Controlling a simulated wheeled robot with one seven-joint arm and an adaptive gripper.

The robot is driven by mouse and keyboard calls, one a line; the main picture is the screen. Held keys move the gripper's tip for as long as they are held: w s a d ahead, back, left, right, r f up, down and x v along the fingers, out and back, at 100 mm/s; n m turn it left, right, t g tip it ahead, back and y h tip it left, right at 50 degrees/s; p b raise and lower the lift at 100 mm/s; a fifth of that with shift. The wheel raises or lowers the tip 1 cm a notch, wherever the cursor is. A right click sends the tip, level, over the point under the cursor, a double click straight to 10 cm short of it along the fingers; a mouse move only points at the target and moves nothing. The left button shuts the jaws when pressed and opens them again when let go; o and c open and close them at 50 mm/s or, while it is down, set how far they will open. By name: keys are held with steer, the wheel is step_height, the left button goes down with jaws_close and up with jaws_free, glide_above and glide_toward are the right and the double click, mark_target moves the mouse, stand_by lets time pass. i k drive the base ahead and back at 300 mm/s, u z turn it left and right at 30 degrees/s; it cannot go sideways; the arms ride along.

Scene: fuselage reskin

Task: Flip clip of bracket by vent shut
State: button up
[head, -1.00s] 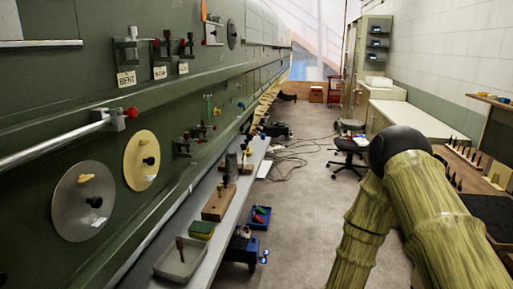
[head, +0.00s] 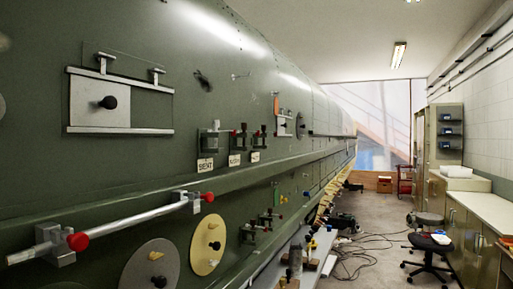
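Three small clip brackets are mounted in a row on the green fuselage wall in the head view. The left bracket (head: 211,141) is grey metal, the middle one (head: 238,140) and right one (head: 260,137) are darker, with red-tipped parts along the row. Each has a small white label below; the left label (head: 206,165) seems to read BENT or VENT, and the other two are too small to read. I cannot tell from here whether any clip is open or shut. No part of my gripper or arm is in view.
A rail with red ends (head: 120,228) juts from the wall at lower left. A plate with a black knob (head: 101,103) is above it. Discs (head: 208,244) lie lower. A bench (head: 310,262) runs along the wall; a stool (head: 429,243) stands right. The aisle floor between is partly clear, with cables.

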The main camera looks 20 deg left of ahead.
mark_target(233, 133)
steer(key=z, duration=0.75)
steer(key=i, duration=2.25)
steer(key=u, duration=2.7)
steer(key=k, duration=1.35)
steer(key=u, duration=0.15)
